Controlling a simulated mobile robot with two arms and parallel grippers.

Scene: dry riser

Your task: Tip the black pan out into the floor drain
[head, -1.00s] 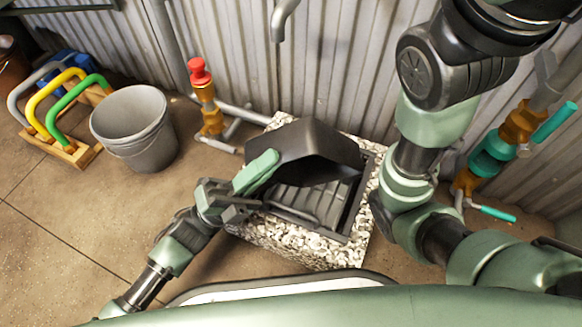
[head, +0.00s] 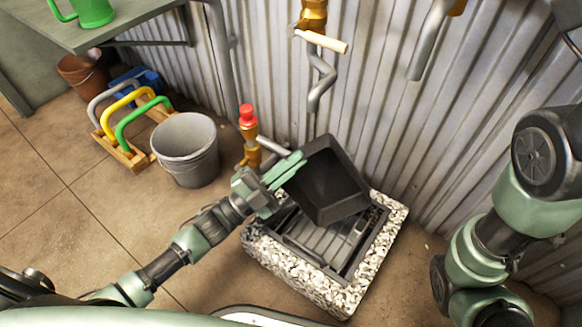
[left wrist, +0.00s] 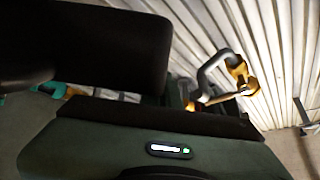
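The black pan (head: 325,182) is above the floor drain (head: 358,282), a speckled stone surround with a dark grate inside. The pan is tilted, with its hollow dark inside partly facing the head camera. No contents can be made out in it. My left gripper (head: 285,170) is shut on the pan's left edge. In the left wrist view the dark pan (left wrist: 85,45) fills the upper left. The pan hides the back left part of the drain. My right arm shows at the right of the head view, but its gripper is out of the picture.
A grey bucket (head: 186,150) and a wooden rack with coloured handles (head: 128,125) stand to the left. A pipe with a red cap (head: 247,116) rises just behind my left gripper. A corrugated wall (head: 400,130) closes the back, with taps above the drain.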

